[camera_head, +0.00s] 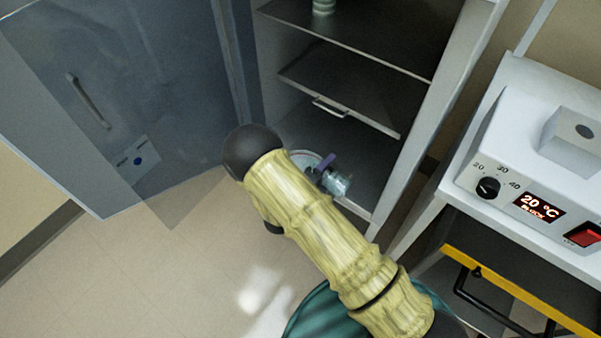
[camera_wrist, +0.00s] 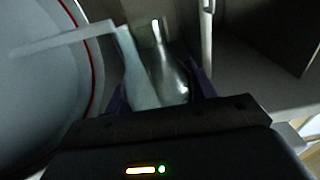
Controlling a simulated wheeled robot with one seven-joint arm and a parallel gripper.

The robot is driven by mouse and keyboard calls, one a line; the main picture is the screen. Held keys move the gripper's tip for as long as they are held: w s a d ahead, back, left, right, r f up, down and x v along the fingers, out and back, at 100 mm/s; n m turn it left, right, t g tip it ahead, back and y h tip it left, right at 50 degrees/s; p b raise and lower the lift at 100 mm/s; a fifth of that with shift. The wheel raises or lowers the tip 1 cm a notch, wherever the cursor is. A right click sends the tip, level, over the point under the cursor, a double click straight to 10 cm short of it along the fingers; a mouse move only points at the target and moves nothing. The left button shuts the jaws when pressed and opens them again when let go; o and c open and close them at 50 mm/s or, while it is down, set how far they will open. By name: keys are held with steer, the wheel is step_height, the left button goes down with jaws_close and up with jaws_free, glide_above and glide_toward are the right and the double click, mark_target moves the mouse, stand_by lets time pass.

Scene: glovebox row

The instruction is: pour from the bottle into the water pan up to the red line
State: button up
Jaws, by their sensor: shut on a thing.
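My gripper (camera_wrist: 158,92) has purple fingers, one on each side of a clear, pale bottle (camera_wrist: 165,80), and is shut on it. A pale spout tube (camera_wrist: 65,40) runs left from the bottle across the water pan (camera_wrist: 78,70). The pan is round and grey, with a red line (camera_wrist: 91,60) around its wall. In the head view my gripper (camera_head: 320,168) and the bottle (camera_head: 339,184) are at the low cabinet opening, beside the pan (camera_head: 302,159), which my arm mostly hides. I cannot make out a stream or the water level.
The open cabinet has shelves (camera_head: 350,40) above my gripper, one with a handle (camera_head: 330,107). Its grey door (camera_head: 110,90) stands open at left. A control box (camera_head: 530,150) reading 20 °C sits on a bench at right. Floor (camera_head: 170,260) is clear at lower left.

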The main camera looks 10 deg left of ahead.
steer(key=shift+r, duration=0.1)
stand_by(0.3)
steer(key=shift+d+f+m+b, duration=0.1)
steer(key=shift+f+m+b, duration=0.2)
steer(key=shift+f+b, duration=0.4)
steer(key=shift+f+m+b, duration=0.15)
steer(key=shift+m+b, duration=0.25)
steer(key=shift+b, duration=0.2)
steer(key=shift+s+d+r+m, duration=0.3)
steer(key=shift+d+r+m, duration=0.2)
steer(key=shift+d+m, duration=0.35)
steer(key=shift+a+r+m, duration=0.2)
steer(key=shift+a+m, duration=0.05)
steer(key=shift+m, duration=0.2)
steer(key=shift+m, duration=0.3)
